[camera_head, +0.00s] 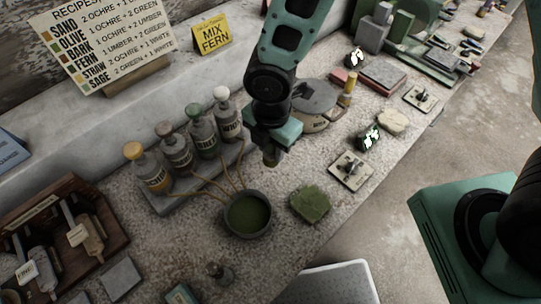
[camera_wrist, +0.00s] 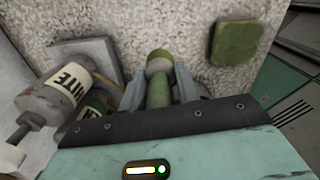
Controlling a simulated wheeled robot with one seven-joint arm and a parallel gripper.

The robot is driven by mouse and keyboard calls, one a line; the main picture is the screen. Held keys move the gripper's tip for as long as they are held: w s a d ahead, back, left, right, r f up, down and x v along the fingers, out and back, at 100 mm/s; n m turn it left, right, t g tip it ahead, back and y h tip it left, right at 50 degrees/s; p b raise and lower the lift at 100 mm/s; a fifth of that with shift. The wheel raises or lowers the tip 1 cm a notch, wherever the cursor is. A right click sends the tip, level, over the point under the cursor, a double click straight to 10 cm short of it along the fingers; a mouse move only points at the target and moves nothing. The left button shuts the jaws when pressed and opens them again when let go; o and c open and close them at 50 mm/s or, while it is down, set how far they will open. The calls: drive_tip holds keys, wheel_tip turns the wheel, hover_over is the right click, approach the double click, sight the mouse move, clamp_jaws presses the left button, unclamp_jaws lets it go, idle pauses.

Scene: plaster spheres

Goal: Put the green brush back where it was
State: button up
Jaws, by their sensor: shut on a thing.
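My gripper (camera_head: 270,148) hangs above the stone bench, right of the bottles and above the bowl. It is shut on the green brush. In the wrist view the brush (camera_wrist: 158,92) shows as a green handle between the fingers (camera_wrist: 160,88), with a paler olive end pointing away from me. In the head view only a small brownish tip (camera_head: 271,159) shows below the jaws; the rest is hidden by my gripper. The brush appears clear of the bench. No empty place marked for the brush can be told from these frames.
A grey bowl of green paint (camera_head: 248,214) and a green pad (camera_head: 310,204) lie below. Labelled bottles (camera_head: 203,132) stand left on a slab (camera_head: 180,200). A dark wooden rack (camera_head: 62,240) stands far left.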

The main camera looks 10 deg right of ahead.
sight(271, 159)
drive_tip(key=shift+f, duration=2.6)
drive_tip(key=shift+f, duration=0.2)
drive_tip(key=o, duration=1)
drive_tip(key=shift+o, duration=0.2)
drive_tip(key=shift+r, duration=0.2)
